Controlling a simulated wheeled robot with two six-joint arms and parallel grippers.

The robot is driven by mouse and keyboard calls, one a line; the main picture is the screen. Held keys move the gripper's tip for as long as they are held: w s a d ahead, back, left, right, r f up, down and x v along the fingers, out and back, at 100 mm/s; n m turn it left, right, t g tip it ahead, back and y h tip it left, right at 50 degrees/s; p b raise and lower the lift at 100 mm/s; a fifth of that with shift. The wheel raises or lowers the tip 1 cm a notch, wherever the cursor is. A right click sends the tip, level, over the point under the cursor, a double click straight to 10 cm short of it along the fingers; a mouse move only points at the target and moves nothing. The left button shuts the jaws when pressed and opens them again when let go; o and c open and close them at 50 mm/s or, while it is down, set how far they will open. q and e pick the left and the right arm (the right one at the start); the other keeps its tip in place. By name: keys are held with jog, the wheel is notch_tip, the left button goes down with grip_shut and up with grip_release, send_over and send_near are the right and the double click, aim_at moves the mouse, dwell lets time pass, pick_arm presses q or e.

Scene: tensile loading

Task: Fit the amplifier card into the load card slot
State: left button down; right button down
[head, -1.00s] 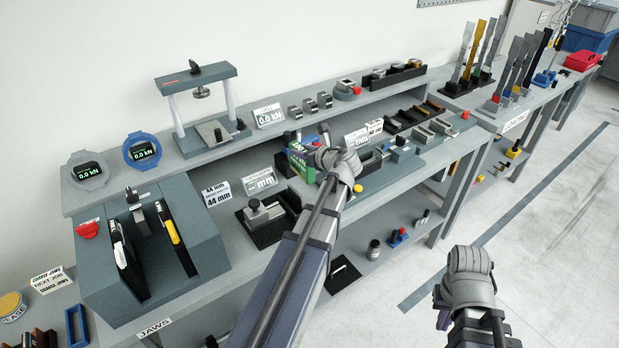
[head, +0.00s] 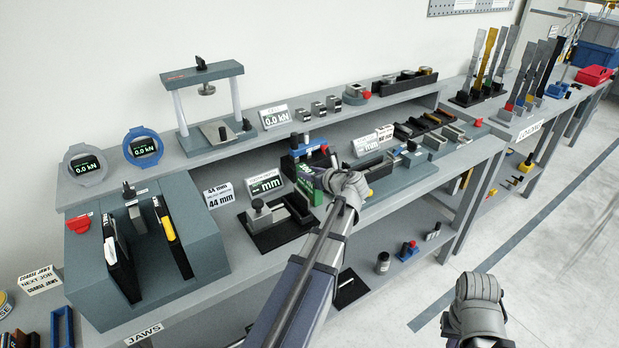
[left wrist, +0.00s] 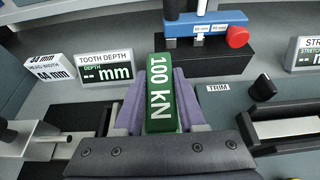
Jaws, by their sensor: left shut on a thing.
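The amplifier card appears to be the green block marked "100 kN" (left wrist: 161,92), which sits between the purple fingers of my left gripper (left wrist: 160,103). In the head view the green card (head: 311,181) is at the tip of my left gripper (head: 328,183), above the bench shelf and partly covered by the fingers. The left gripper is shut on it. I cannot make out the load card slot. My right gripper (head: 476,298) is at the lower right, over the floor, away from the bench; its fingers are not clear.
A blue unit with a red knob (left wrist: 205,30) on a black block stands beyond the card. The tooth depth display (left wrist: 106,70) and a clamp fixture (head: 278,218) are to the left. The grey jaws block (head: 140,262) is at the bench's left. The floor at right is open.

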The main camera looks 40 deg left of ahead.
pick_arm(q)
jog(key=shift+f, duration=0.1)
jog(key=shift+c, duration=2.4)
grip_release()
jog(key=shift+s+d+r, duration=0.1)
jog(key=shift+d+r, duration=0.15)
jog(key=shift+r, duration=0.15)
jog(key=p+v, duration=0.4)
jog(key=v, duration=0.7)
jog(key=shift+s+d+p, duration=0.15)
jog(key=shift+p, duration=0.15)
